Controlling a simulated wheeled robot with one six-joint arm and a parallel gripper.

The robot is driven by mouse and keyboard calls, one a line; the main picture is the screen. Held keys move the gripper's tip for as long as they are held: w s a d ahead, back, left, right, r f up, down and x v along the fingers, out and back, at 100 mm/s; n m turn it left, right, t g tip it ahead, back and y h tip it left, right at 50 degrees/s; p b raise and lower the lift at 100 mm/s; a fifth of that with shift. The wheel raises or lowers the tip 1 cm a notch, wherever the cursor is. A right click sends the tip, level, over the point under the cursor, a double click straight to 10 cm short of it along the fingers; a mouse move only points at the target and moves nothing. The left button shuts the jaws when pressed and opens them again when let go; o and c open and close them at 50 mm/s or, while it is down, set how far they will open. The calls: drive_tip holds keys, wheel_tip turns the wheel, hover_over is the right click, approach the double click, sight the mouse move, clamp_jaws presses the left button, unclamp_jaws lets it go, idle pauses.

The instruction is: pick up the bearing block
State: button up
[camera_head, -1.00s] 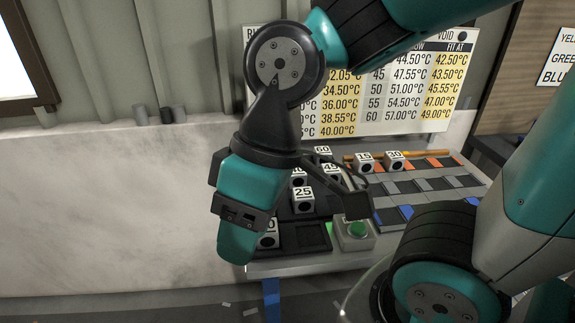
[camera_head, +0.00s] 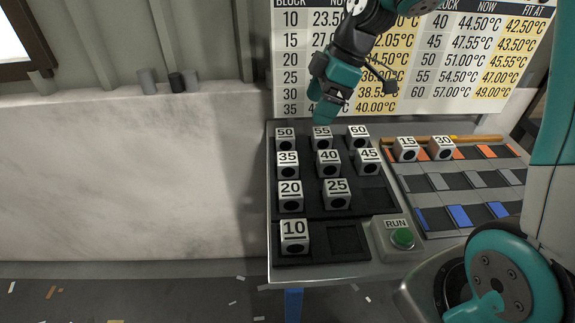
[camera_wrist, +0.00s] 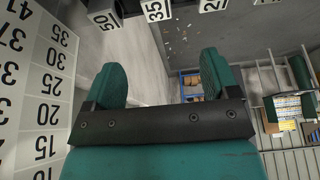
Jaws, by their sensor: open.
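Several pale cube bearing blocks with dark round bores and number labels stand in black trays (camera_head: 342,240) on the bench. The back row holds block 50 (camera_head: 285,138), block 55 (camera_head: 322,137) and block 60 (camera_head: 358,136). In front are block 35 (camera_head: 287,164), block 40 (camera_head: 328,163) and block 45 (camera_head: 368,161), then block 20 (camera_head: 290,195) and block 25 (camera_head: 336,193). Block 10 (camera_head: 294,236) is nearest. Block 15 (camera_head: 405,149) and block 30 (camera_head: 441,147) sit on the right rack. My gripper (camera_wrist: 162,68) is open and empty, raised above the back row.
A green RUN button (camera_head: 402,238) sits on a box at the bench front. The right rack (camera_head: 440,184) has orange, grey and blue-marked slots, mostly empty. A temperature chart (camera_head: 440,60) hangs behind my arm.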

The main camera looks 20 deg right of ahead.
approach(289, 158)
drive_tip(key=x, duration=0.4)
drive_tip(key=shift+s+a+f+p, duration=0.25)
drive_tip(key=shift+f+p, duration=0.05)
drive_tip(key=shift+f, duration=0.05)
drive_tip(key=shift+w+p+x, duration=0.15)
drive_tip(key=shift+p+x, duration=0.1)
drive_tip(key=shift+x, duration=1.35)
drive_tip(key=shift+w+p+x, duration=0.1)
drive_tip(key=shift+p+x, duration=0.15)
drive_tip(key=shift+x, duration=1.4)
drive_tip(key=shift+d, duration=0.2)
drive_tip(key=c, duration=1)
drive_tip(key=shift+c, duration=0.7)
drive_tip(key=shift+r, duration=0.15)
